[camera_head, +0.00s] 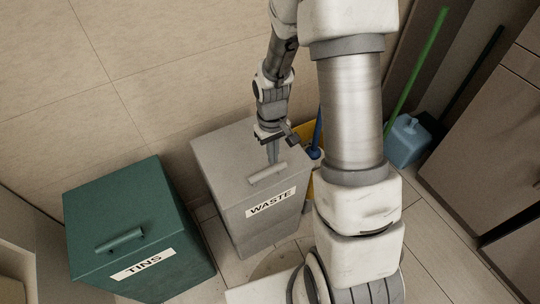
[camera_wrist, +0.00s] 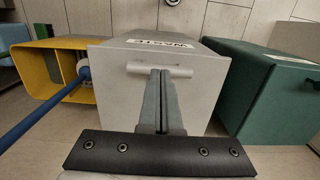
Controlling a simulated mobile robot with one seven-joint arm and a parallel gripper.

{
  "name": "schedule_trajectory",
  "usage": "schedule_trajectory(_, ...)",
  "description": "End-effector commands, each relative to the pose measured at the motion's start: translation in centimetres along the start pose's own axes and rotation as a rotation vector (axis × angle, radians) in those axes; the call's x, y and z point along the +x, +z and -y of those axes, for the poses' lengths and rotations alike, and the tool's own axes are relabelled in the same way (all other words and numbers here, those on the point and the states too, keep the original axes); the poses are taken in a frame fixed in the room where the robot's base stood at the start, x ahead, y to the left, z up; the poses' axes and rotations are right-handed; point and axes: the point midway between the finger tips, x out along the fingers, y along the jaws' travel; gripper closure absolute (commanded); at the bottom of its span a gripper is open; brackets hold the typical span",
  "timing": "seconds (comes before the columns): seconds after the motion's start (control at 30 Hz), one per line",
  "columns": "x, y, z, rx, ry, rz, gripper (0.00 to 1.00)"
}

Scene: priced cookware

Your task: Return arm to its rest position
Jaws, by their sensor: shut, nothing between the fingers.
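My gripper (camera_head: 273,158) hangs from my arm just above the lid of the grey WASTE bin (camera_head: 225,150). Its two grey fingers are together, with nothing between them, and they point at the bin's bar handle (camera_head: 267,173). In the wrist view the shut fingers (camera_wrist: 161,75) overlap the handle (camera_wrist: 186,71) on the grey bin (camera_wrist: 112,83). I cannot tell whether the tips touch the handle. The lid looks closed.
A green TINS bin (camera_head: 120,205) stands left of the grey bin, its lid closed. A yellow item (camera_wrist: 45,66) and a blue pole (camera_wrist: 38,113) are beside the grey bin. A blue container (camera_head: 405,143) and green pole (camera_head: 417,70) stand near brown cabinets (camera_head: 490,150).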

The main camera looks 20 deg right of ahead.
Motion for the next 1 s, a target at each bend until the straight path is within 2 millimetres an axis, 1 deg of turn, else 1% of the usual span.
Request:
schedule_trajectory(0.03,-1.1,0.6,0.0,0.001,0.001,-0.002,1.0)
schedule_trajectory(0.1,-2.0,1.4,0.0,0.001,0.0,-0.002,1.0)
schedule_trajectory(0.3,-3.9,2.9,0.0,0.002,0.0,-0.002,1.0)
schedule_trajectory(0.5,-4.5,3.5,0.0,0.0,-0.001,0.001,1.0)
schedule_trajectory(0.67,-4.6,3.5,0.0,0.0,-0.001,0.001,1.0)
schedule_trajectory(0.77,-5.1,3.5,0.0,0.002,0.002,-0.006,1.0)
schedule_trajectory(0.87,-7.0,3.5,0.0,0.01,0.012,-0.029,1.0)
schedule_trajectory(0.97,-10.3,3.7,0.2,0.024,0.027,-0.069,1.0)
schedule_trajectory(1.0,-11.8,3.9,0.3,0.03,0.034,-0.089,1.0)
